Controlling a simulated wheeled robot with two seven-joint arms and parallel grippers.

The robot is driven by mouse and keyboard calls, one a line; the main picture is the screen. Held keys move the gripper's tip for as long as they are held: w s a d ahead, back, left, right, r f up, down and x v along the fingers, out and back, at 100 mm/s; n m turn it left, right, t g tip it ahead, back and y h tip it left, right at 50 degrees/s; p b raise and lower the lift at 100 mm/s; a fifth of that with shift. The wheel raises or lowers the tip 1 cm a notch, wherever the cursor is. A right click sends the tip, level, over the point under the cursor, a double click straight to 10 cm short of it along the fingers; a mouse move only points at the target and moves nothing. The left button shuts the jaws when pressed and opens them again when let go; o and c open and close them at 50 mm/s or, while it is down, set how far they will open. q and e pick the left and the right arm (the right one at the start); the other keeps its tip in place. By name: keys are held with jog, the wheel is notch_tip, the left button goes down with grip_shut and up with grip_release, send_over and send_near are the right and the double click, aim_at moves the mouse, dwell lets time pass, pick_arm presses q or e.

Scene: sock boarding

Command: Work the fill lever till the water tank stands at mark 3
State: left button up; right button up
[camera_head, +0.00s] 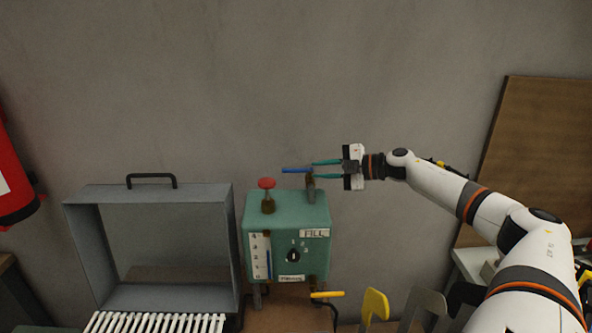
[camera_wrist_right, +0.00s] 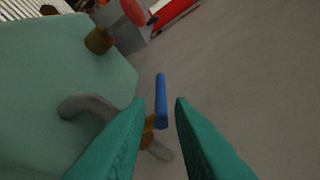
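The green water tank (camera_head: 316,262) stands at the centre, with a FILL label (camera_head: 314,233) and a white scale (camera_head: 258,262) on its front. My left gripper is out of view.
A red knob (camera_head: 267,183) stands on the tank's top left. A yellow handle (camera_head: 327,294) is low at the tank's right. A grey open frame (camera_head: 228,250) stands left, behind a white rack (camera_head: 155,322). A yellow board form (camera_head: 375,304) stands to the right.

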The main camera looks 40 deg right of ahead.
aim_at(300, 170)
jog(key=p+x, duration=0.2)
jog(key=x, duration=0.4)
jog(key=shift+w+a, duration=0.2)
jog(key=shift+w, duration=0.15)
jog(key=shift+w+a+f+p, duration=0.1)
jog(key=shift+w+a+p, duration=0.1)
jog(key=shift+w+p, duration=0.15)
grip_shut()
